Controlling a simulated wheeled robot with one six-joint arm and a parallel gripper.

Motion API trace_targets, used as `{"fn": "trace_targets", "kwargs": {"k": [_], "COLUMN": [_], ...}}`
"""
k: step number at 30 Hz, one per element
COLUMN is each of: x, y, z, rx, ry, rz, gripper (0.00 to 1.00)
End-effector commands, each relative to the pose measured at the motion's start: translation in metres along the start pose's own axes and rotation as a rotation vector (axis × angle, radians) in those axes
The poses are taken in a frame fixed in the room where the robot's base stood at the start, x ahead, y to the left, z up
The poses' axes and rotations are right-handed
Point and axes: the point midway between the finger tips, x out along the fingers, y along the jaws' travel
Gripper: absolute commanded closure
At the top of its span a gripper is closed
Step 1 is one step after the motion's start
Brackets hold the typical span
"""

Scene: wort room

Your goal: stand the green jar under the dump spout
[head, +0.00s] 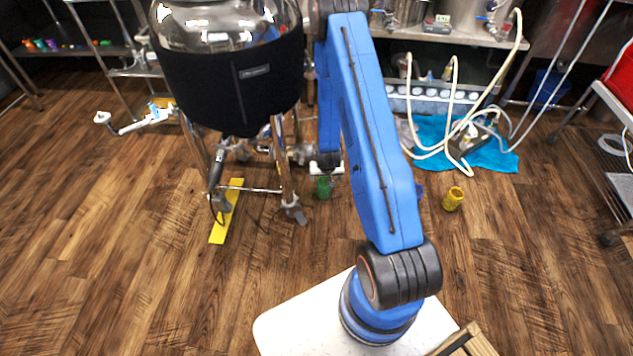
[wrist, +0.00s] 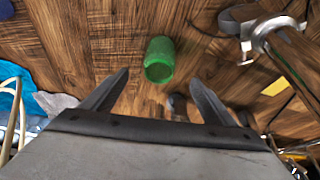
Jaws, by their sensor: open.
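The green jar (head: 324,187) stands on the wood floor, right of the steel fermenter's legs. In the wrist view the green jar (wrist: 159,58) lies ahead of my fingertips, centred between them and apart from both. My gripper (head: 328,167) is just above the jar in the head view and hides its upper part. It is open and empty, with both fingers (wrist: 159,77) spread in the wrist view. The fermenter (head: 235,85) wears a black jacket. Metal valves and pipe fittings (head: 300,154) show beneath it; I cannot tell which end is the dump spout.
A yellow jar (head: 453,199) stands to the right on the floor, and a blue object (head: 419,190) is mostly behind my arm. A yellow strip (head: 227,211) lies by the fermenter's legs (head: 291,205). Hoses (head: 452,130) lie over a blue cloth (head: 508,158). The front-left floor is clear.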

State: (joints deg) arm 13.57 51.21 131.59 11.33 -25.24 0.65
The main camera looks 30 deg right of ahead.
Motion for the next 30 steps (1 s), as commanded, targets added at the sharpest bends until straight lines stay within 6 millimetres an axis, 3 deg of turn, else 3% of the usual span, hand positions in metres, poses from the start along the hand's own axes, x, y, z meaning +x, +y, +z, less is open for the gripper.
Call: {"fn": "trace_targets", "kwargs": {"k": [14,30], "x": [0.005,0.079], "y": [0.001,0.001], "z": [0.0,0.001], "rx": [0.0,0.001], "ry": [-0.001,-0.002], "rz": [0.001,0.001], "gripper": [0.2,0.2]}}
